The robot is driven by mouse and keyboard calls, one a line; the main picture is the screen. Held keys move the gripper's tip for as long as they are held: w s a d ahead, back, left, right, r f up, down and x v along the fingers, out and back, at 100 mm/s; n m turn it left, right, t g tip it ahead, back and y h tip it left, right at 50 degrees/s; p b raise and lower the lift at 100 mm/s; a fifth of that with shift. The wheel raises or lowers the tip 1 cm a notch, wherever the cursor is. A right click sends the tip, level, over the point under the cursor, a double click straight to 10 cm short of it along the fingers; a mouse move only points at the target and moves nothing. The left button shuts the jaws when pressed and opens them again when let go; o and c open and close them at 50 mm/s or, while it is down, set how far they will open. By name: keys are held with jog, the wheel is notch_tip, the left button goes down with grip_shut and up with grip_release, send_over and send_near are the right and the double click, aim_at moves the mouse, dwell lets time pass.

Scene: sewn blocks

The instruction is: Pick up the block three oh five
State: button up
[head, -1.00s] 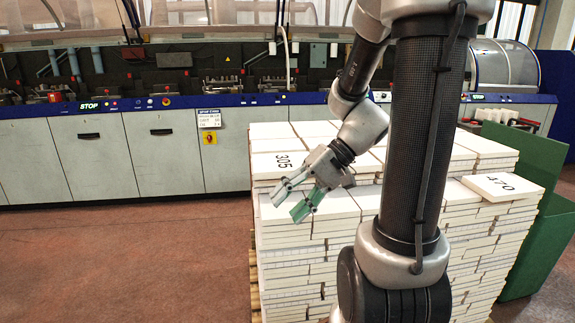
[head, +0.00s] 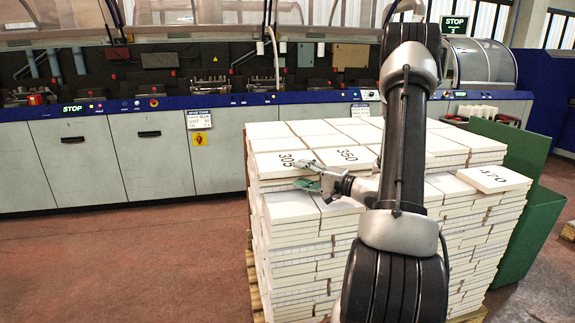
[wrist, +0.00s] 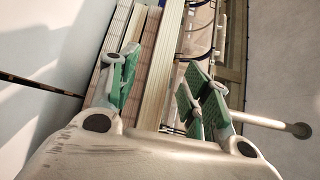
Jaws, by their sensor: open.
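The block marked 305 (head: 280,168) lies flat on the top layer at the front left of the stack, its number facing up, in the head view. My gripper (head: 306,175) is at the front face of the stack, close to the right part of that block's front edge, with green fingers pointing left. In the wrist view my gripper (wrist: 158,85) is open, with layered page edges (wrist: 158,60) seen beyond and between the fingers. I cannot tell which block those edges belong to, or whether the fingers touch it.
A block marked 350 (head: 347,156) lies right beside it, partly behind my arm. A block marked 470 (head: 494,179) lies lower at the right. A green panel (head: 530,225) stands right of the stack. Machine cabinets (head: 75,160) run behind. Floor (head: 130,260) at left is clear.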

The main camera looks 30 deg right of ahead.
jog(key=x, duration=0.2)
jog(key=shift+w+a, duration=0.2)
jog(key=shift+w, duration=0.05)
grip_shut()
jog(key=shift+r, duration=0.15)
notch_tip(320, 180, up, 10)
jog(key=shift+f, duration=0.1)
dwell(0.4)
